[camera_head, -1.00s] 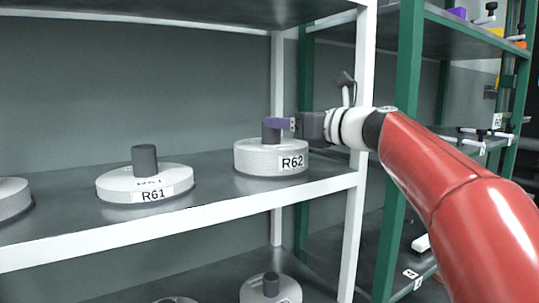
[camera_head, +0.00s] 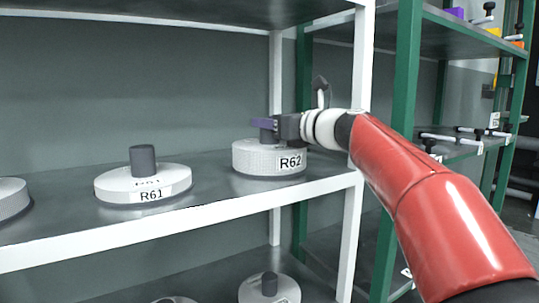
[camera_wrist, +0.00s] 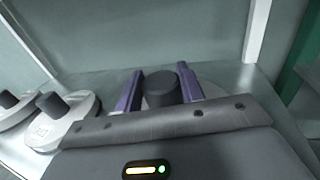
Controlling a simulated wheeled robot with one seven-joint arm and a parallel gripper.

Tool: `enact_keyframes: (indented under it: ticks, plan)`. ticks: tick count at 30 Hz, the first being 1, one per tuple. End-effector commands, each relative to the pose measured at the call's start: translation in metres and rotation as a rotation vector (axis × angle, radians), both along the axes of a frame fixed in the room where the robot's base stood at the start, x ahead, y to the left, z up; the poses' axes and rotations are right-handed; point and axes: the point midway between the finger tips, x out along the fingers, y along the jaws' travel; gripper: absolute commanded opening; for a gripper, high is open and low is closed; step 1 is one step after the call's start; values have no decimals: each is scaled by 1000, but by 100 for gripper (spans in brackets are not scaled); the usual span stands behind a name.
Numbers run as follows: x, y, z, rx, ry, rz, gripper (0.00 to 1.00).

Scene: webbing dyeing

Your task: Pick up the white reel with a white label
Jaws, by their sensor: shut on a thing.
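The white reel labelled R62 (camera_head: 255,158) stands flat on the grey shelf in the head view, near the right upright. It has ribbed sides, a white label (camera_head: 290,162) with black letters and a dark grey hub post. My gripper (camera_head: 265,125) comes from the right at the height of the post. In the wrist view its two purple fingers (camera_wrist: 162,75) stand on either side of the dark post (camera_wrist: 163,88) and are shut on it. The reel's body is mostly hidden behind the gripper there.
Another white reel, R61 (camera_head: 120,184), stands to the left on the same shelf (camera_head: 214,196). Part of a further reel (camera_head: 10,200) shows at the left edge. A shelf board (camera_head: 180,10) lies above. A white upright (camera_head: 362,75) and a green rack (camera_head: 405,100) stand at right.

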Motion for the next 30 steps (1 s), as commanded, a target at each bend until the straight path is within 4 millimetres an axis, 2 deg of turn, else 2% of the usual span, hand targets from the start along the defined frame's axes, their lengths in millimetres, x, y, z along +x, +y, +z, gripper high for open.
enact_keyframes:
  ticks: [1, 3, 17, 20, 30]
  plan:
    - [0, 0, 0, 0, 0, 0, 6]
    - [0, 0, 0, 0, 0, 0, 0]
    - [-1, 0, 5, 0, -4, 0, 0]
    - [-1, 0, 16, 0, -6, 0, 0]
    - [-1, 0, 80, 0, -6, 0, 0]
